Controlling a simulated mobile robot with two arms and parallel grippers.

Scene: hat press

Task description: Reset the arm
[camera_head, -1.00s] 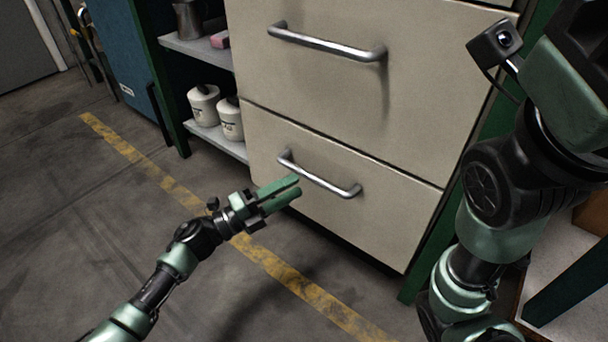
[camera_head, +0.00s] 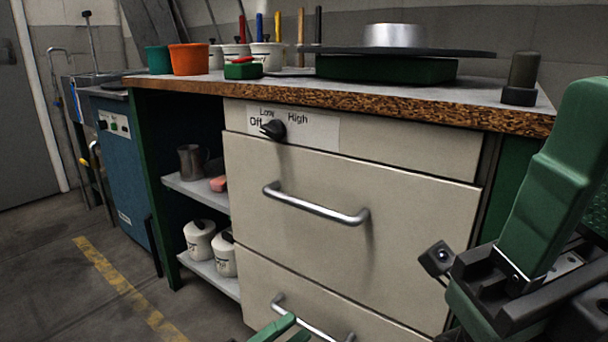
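My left gripper (camera_head: 286,331) shows only by its green fingertips at the bottom edge, in front of the lower drawer handle (camera_head: 308,322). A gap shows between its two fingers, and nothing is seen between them. The rest of the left arm is out of view. My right gripper (camera_head: 555,190) fills the right side, large and close, with a long green finger pointing up. The view cuts it off, so I cannot tell if it is open or shut.
A workbench has a wooden-edged top (camera_head: 400,108), a dial (camera_head: 273,129) and an upper drawer handle (camera_head: 315,206). Orange (camera_head: 188,59) and teal (camera_head: 158,60) pots and a round metal-topped press (camera_head: 394,36) stand on top. White jars (camera_head: 199,240) sit on a side shelf. Floor at left is clear.

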